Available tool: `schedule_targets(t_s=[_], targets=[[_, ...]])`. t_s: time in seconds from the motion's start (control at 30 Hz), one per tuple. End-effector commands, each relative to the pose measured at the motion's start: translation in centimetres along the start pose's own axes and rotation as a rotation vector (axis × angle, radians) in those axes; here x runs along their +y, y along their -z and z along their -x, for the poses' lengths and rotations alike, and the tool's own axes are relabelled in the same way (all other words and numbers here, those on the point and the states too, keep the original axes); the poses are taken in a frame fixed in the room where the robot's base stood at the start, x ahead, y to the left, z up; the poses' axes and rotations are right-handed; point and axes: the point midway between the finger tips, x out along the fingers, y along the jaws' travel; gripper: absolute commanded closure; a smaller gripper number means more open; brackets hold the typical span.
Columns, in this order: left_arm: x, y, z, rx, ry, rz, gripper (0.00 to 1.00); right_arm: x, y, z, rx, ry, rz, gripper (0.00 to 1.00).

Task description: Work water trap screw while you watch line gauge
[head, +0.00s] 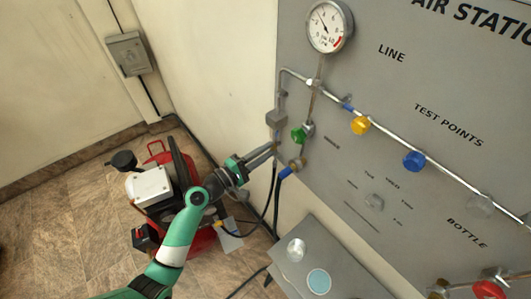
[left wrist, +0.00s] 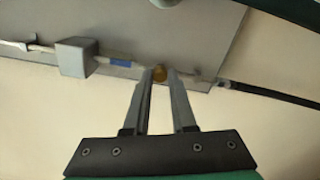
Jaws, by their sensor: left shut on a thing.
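The line gauge (head: 329,26) is a round white dial at the top of the grey panel in the head view. Its needle points up and to the left, and a red band marks the lower right of its scale. My left gripper (head: 274,149) reaches the panel's left edge, below a grey block on the pipe. In the left wrist view, the left gripper (left wrist: 160,76) is shut on a small brass screw (left wrist: 159,73), the water trap screw, between its fingertips. The screw is hidden by the fingers in the head view. My right gripper is not in view.
A green knob (head: 298,135), a yellow knob (head: 360,125) and a blue knob (head: 414,161) sit along the pipe. A red compressor (head: 205,242) stands on the floor behind my left arm. A grey shelf (head: 335,262) with a blue-topped disc lies below the panel.

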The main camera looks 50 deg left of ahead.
Motion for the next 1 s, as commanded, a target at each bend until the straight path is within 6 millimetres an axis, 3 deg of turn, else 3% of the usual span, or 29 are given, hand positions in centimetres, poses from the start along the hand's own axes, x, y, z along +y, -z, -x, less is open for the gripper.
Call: schedule_targets(t_s=[0.63, 0.67, 0.8, 1.0], targets=[[0.01, 0.01, 0.0, 0.0, 0.0, -0.056, 1.0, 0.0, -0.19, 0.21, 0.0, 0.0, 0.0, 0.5], [0.01, 0.01, 0.0, 0.0, 0.0, -0.055, 0.71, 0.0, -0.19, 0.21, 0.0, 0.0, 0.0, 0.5], [0.01, 0.01, 0.0, 0.0, 0.0, -0.055, 0.46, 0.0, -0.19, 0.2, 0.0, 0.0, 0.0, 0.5], [0.0, 0.0, 0.0, 0.0, 0.0, -0.054, 0.46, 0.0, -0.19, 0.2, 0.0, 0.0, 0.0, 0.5]])
